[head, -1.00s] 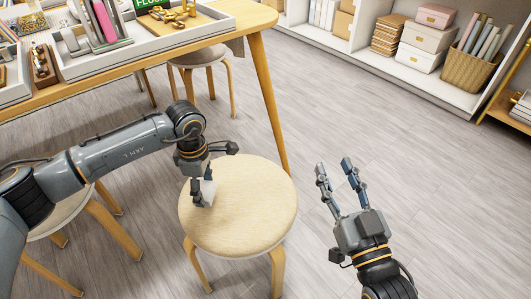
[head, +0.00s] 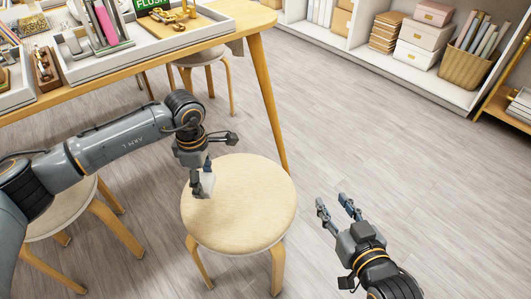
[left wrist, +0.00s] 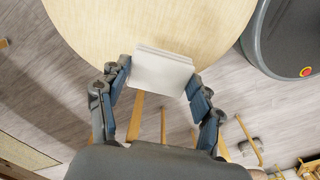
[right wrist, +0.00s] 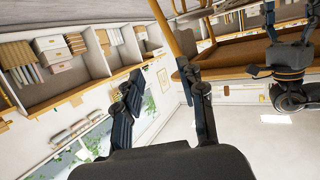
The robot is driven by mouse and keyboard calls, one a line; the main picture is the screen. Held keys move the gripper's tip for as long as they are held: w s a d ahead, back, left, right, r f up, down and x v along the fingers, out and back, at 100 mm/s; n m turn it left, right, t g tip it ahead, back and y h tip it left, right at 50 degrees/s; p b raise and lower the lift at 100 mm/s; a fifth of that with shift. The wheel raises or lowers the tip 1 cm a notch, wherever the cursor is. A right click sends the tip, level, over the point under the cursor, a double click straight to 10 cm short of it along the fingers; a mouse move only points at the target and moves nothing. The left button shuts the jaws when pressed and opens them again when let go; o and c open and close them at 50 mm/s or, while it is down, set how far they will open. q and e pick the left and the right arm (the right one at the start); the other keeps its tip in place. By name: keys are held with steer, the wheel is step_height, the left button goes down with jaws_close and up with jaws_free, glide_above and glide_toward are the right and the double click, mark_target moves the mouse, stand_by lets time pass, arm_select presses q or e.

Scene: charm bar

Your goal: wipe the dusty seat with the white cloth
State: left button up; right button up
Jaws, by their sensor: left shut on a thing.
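The round stool seat (head: 250,200) is pale wood-coloured and stands in the middle of the head view. Dust on it cannot be made out clearly. My left gripper (head: 203,188) is at the seat's left edge, shut on the folded white cloth (head: 207,184). In the left wrist view the white cloth (left wrist: 162,70) sits between both fingers, over the edge of the seat (left wrist: 140,22); whether it touches the seat is hard to tell. My right gripper (head: 333,208) is open and empty, to the right of the stool above the floor.
A wooden table (head: 262,22) with trays and small goods stands at the back left. Other stools (head: 208,58) stand beneath and beside it. A white shelf (head: 382,66) with boxes and a basket (head: 471,64) is at the back right. The floor right of the stool is clear.

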steer(key=shift+s+d+f+g+h+p, duration=0.2)
steer(key=shift+s+d+f+g, duration=0.1)
steer(key=shift+s+f+g, duration=0.5)
steer(key=shift+s+d+f+g+h+p, duration=0.25)
steer(key=shift+s+f+g, duration=0.25)
steer(key=shift+f, duration=0.6)
